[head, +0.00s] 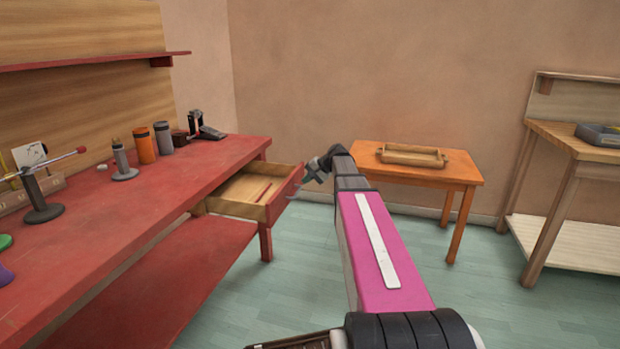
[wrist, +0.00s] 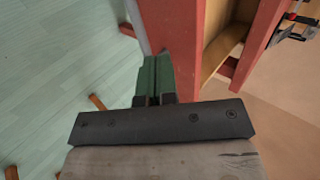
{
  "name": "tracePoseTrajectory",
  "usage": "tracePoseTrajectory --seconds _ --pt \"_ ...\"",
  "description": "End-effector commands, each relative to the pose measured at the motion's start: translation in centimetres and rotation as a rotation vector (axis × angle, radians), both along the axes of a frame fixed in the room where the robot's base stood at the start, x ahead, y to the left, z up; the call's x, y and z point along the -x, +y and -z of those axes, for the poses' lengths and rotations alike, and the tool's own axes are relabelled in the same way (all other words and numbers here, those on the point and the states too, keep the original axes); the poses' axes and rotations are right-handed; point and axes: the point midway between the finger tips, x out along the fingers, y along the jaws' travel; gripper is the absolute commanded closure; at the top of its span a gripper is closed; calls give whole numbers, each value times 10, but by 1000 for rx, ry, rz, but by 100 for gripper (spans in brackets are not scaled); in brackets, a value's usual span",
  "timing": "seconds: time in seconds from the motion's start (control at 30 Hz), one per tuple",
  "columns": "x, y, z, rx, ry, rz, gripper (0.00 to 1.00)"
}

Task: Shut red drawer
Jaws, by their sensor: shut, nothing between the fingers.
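The red drawer (head: 285,194) is pulled well out from the end of the red workbench (head: 165,190). Its wooden inside is exposed, and a thin red stick (head: 263,192) lies in it. My gripper (head: 309,181) is just outside the drawer's red front in the head view. In the wrist view, my gripper's green fingers (wrist: 154,66) are shut, empty, and close against the red drawer front (wrist: 178,45). I cannot tell whether they touch it. Part of the drawer's inside shows beyond the front.
Canisters, stands and a clamp stand on the workbench top. An orange table (head: 450,170) with a wooden tray (head: 411,155) stands behind my arm. A wooden bench (head: 580,140) is at the right. The green floor around the drawer is clear.

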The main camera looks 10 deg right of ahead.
Motion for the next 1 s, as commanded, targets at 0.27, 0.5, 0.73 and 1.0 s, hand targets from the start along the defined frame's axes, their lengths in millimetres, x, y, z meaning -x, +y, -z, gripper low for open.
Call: tracePoseTrajectory --seconds 0.27,0.5,0.73,1.0 --pt "-16 28 29 1 0 -1 100" --pt "-21 36 39 1 0 -1 100" --pt "-21 36 39 1 0 -1 100" --pt "-25 42 39 2 -1 -1 100"
